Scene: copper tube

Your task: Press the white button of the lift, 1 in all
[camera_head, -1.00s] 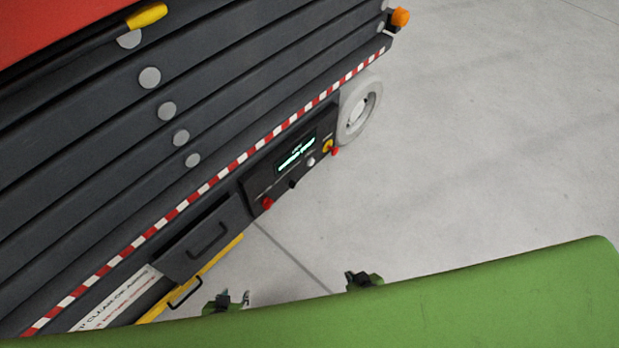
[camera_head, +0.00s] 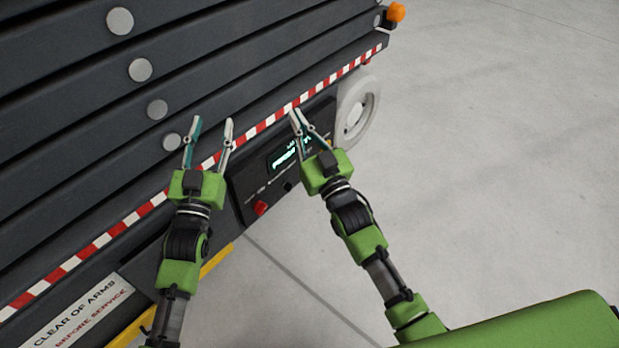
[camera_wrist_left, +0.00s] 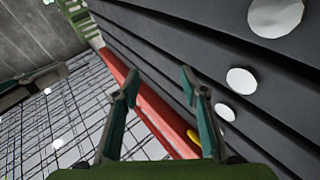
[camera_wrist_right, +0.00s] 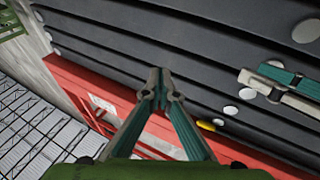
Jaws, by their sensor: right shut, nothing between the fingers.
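The lift's dark control panel (camera_head: 243,192) is on its side below a red-and-white striped edge, with a lit display (camera_head: 282,158). The white button is not visible now; my right gripper and forearm cover that end of the panel. My right gripper (camera_head: 297,112) is shut and empty, its tips in front of the striped edge above the panel; its shut tips also show in the right wrist view (camera_wrist_right: 158,74). My left gripper (camera_head: 211,121) is open and empty in front of the lift's dark beams, left of the panel; it also shows open in the left wrist view (camera_wrist_left: 160,75).
A red knob (camera_head: 261,208) is at the panel's lower left, with a small black knob (camera_head: 287,187) beside it. A white wheel (camera_head: 359,112) and an orange lamp (camera_head: 396,12) are at the lift's right end. Grey floor (camera_head: 490,150) at right is clear.

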